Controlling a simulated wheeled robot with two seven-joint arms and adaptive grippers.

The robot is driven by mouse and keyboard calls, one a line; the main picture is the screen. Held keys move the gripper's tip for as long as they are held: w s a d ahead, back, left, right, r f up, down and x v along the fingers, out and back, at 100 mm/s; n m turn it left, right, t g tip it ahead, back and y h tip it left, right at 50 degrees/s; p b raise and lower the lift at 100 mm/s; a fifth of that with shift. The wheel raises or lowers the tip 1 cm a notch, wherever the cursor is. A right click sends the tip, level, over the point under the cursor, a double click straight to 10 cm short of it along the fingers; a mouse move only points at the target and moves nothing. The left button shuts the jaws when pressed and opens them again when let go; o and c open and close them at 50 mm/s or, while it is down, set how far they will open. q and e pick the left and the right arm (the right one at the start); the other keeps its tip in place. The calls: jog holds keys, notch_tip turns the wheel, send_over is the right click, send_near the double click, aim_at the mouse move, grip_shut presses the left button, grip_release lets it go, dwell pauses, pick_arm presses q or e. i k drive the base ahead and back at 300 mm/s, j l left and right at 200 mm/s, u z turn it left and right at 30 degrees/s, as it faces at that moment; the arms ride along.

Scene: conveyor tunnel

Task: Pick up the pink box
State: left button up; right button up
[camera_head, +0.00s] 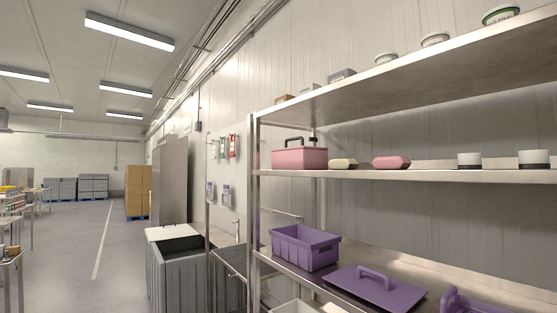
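A pink box (299,159) with a dark handle on top stands at the left end of the metal rack's middle shelf (430,175). A smaller pink, rounded container (391,163) lies further right on the same shelf, with a cream one (343,164) between them. Neither of my grippers shows in the head view.
An open purple crate (304,248) and a purple lid (374,288) with a handle are on the lower shelf. White, dark-banded containers (534,159) stand at the right of the middle shelf. A grey bin (176,279) stands left of the rack. The floor (85,262) further left is open.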

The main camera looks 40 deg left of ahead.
aim_at(298, 159)
jog(key=u, duration=1.25)
jog(key=i+j+z, duration=0.2)
jog(key=j, duration=0.3)
jog(key=i+j+z, duration=0.25)
jog(key=i+j, duration=0.15)
jog(key=j, duration=0.2)
jog(key=i+j+z, duration=0.2)
jog(key=j, duration=0.4)
jog(key=i+j+z, duration=0.2)
jog(key=j, duration=0.4)
jog(key=i+j+z, duration=0.25)
jog(key=j, duration=0.45)
jog(key=j+z, duration=0.2)
jog(key=j, duration=0.45)
jog(key=j+z, duration=0.25)
jog(key=j, duration=0.45)
